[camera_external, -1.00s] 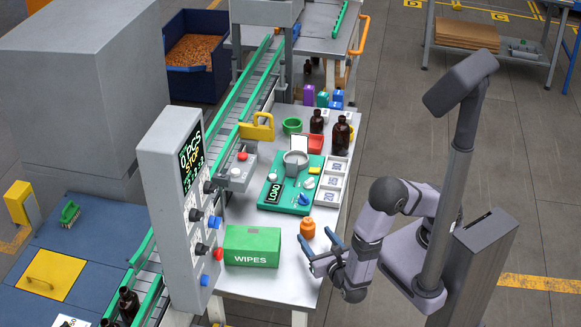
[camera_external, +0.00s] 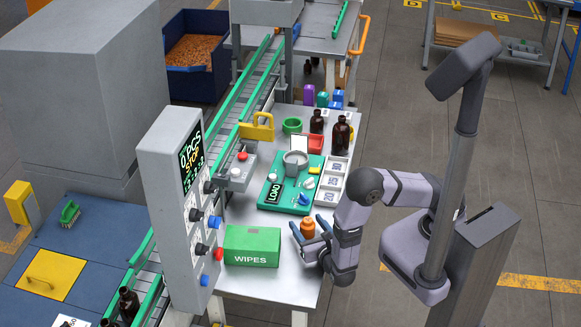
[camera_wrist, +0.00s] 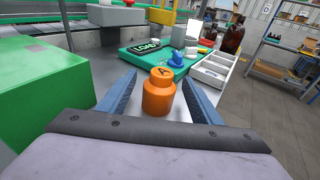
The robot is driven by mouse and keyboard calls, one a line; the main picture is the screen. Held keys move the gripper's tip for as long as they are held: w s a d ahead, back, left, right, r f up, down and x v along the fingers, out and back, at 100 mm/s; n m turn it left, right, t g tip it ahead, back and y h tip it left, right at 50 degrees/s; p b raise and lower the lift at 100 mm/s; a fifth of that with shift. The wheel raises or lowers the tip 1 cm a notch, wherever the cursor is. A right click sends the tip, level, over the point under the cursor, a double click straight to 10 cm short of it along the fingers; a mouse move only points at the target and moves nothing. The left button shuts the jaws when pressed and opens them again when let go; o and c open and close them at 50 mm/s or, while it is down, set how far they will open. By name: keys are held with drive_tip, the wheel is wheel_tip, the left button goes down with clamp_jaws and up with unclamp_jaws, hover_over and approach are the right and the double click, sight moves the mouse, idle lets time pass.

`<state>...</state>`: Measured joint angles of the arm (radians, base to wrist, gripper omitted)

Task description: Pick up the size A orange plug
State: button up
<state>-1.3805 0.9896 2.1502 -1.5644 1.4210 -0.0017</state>
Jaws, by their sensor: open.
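The orange plug (camera_external: 308,229) stands upright on the light table near its right edge. In the wrist view the orange plug (camera_wrist: 159,95) shows a dark letter A on its top, and it stands between the two blue fingers. My gripper (camera_external: 308,232) is open, with one finger on each side of the plug. In the wrist view my gripper (camera_wrist: 160,88) shows gaps between both fingers and the plug. The plug's lower part is partly hidden by a finger in the external view.
A green WIPES box (camera_external: 251,246) stands left of the plug. Behind the plug are a green LOAD tray (camera_external: 311,190) and white numbered bins (camera_external: 333,182). Brown bottles (camera_external: 341,135) stand at the back right. The table front is clear.

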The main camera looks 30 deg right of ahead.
sight(308, 219)
drive_tip(key=shift+c, duration=0.4)
drive_tip(key=c, duration=1.1)
drive_tip(key=shift+r, duration=0.15)
drive_tip(key=shift+r+b, duration=1)
drive_tip(key=shift+r, duration=3.85)
